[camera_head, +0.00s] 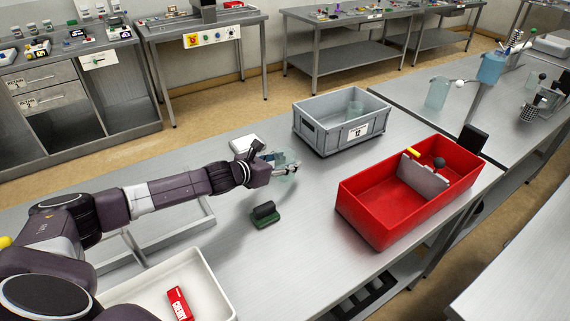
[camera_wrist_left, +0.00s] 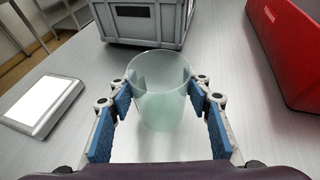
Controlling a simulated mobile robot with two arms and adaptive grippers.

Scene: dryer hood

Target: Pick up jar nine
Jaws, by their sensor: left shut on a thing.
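A pale green, see-through glass jar (camera_wrist_left: 160,98) stands out between the blue-padded fingers of my left gripper (camera_wrist_left: 162,108) in the left wrist view. The gripper is shut on it. I see no number on this jar. In the head view the left gripper (camera_head: 284,166) reaches in from the left, with the jar (camera_head: 288,172) at its fingertips. I cannot tell whether the jar touches the table. My right gripper is not in view.
The grey crate (camera_wrist_left: 141,42) lies just beyond the held jar. A red bin (camera_head: 382,224) with a grey divider is to the right. A flat white device (camera_wrist_left: 42,104) is to the left. A dark green block (camera_head: 264,215) lies nearer. A white tray (camera_head: 208,276) with a red packet (camera_head: 179,303) is at the front.

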